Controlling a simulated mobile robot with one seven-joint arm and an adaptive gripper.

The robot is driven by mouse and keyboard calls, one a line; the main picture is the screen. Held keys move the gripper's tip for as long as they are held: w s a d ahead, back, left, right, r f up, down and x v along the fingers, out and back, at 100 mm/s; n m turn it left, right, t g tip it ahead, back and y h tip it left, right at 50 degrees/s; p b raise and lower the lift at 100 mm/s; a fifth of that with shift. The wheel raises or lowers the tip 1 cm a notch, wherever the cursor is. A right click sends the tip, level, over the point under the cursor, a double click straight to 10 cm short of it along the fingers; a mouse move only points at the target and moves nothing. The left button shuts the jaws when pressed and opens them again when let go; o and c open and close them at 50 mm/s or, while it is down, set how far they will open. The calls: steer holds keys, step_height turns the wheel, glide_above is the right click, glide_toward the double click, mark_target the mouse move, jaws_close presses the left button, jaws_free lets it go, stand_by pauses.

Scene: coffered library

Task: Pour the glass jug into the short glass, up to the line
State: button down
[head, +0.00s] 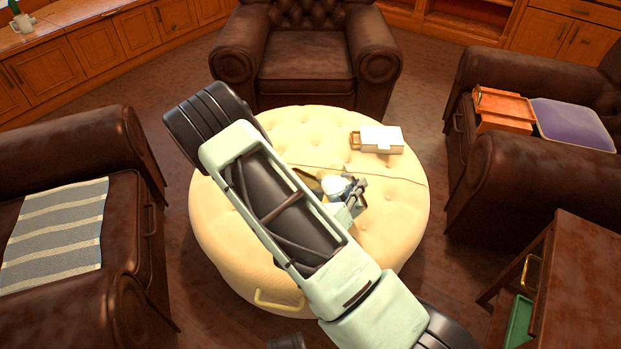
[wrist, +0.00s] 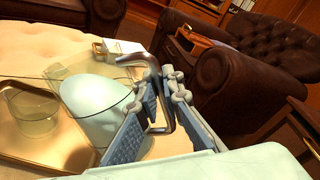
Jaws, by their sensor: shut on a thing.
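The glass jug (wrist: 62,75) is clear with a metal handle (wrist: 164,128), and a pale whitish mass shows inside it. It also shows in the head view (head: 335,186), partly hidden by my arm. My gripper (wrist: 163,100) is shut on the handle; it is also in the head view (head: 352,192). The short glass (wrist: 32,122) is clear and stands upright at the left of the wrist view, left of the jug. I cannot make out its line or any liquid in it. In the head view my arm hides it.
A golden-brown tray (wrist: 45,152) lies under the glass on the round cream ottoman (head: 235,240). A white box (head: 382,139) sits toward the ottoman's back. Leather armchairs (head: 305,70) surround it. A wooden cabinet (head: 585,265) stands at right. The ottoman's right side is bare.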

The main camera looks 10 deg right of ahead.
mark_target(346, 175)
steer(key=shift+w+a+r+n+p, duration=0.3)
steer(key=shift+w+n+p, duration=0.2)
steer(key=shift+n, duration=0.2)
stand_by(0.6)
steer(key=shift+w+a+f+n+g, duration=0.3)
steer(key=shift+w+n+g, duration=0.1)
steer(key=shift+n, duration=0.3)
stand_by(0.8)
steer(key=shift+w+a+r+n+g+p, duration=0.15)
steer(key=shift+w+a+r+n+p, duration=0.2)
steer(key=shift+r+n+p, duration=0.3)
steer(key=shift+w+a+r+n+g+p, duration=0.15)
steer(key=shift+w+r+n+p, duration=0.25)
steer(key=shift+p, duration=0.3)
stand_by(2.8)
steer(key=f+m+b, duration=0.1)
steer(key=s+d+f+b, duration=0.1)
steer(key=b, duration=0.1)
steer(key=shift+s+f+m, duration=0.2)
steer(key=shift+f+m, duration=0.15)
steer(key=shift+f, duration=0.05)
steer(key=shift+s+d+r+m, duration=0.15)
steer(key=shift+s+r+m, duration=0.15)
steer(key=shift+m, duration=0.2)
steer(key=shift+s+d+r+m+t, duration=0.1)
steer(key=shift+r+m+t, duration=0.15)
steer(key=shift+t, duration=0.25)
